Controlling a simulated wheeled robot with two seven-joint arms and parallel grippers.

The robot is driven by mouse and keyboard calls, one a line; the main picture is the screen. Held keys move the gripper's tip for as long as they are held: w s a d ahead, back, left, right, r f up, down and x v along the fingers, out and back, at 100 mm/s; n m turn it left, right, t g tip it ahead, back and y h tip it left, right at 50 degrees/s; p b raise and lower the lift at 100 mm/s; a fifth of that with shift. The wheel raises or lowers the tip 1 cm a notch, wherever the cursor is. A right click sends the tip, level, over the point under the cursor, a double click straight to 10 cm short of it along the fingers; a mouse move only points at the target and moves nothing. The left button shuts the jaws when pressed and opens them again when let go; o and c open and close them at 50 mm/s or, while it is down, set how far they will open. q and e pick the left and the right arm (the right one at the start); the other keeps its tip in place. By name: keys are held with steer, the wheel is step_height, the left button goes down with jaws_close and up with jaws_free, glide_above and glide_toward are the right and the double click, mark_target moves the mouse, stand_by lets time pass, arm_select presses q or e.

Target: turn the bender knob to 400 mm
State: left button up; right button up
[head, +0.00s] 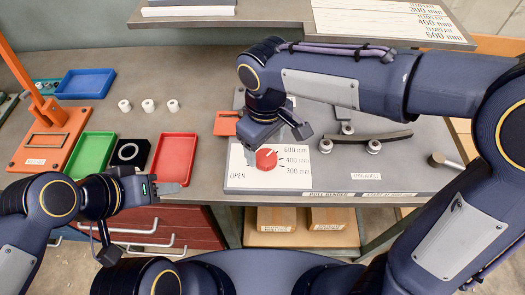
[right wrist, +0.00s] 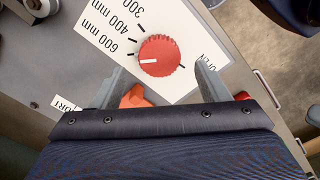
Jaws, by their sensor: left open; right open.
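The red round knob (head: 267,159) sits on a white dial plate (head: 240,170) printed OPEN, 600 mm, 400 mm and 300 mm. In the right wrist view the knob (right wrist: 165,48) shows a white pointer line toward the left, close to the 600 mm side. My right gripper (right wrist: 160,68) is open, with one finger on each side of the knob's near side; I cannot tell whether they touch it. In the head view my right gripper (head: 262,146) is just above the knob and partly hides it. My left gripper (head: 170,188) is open and empty, near the red tray.
The bender's grey base (head: 420,165) carries a curved dark bar (head: 365,138) on rollers. An orange press (head: 45,130) stands at far left.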

mark_target(265, 157)
steer(key=shift+f, duration=1.9)
steer(key=c, duration=1)
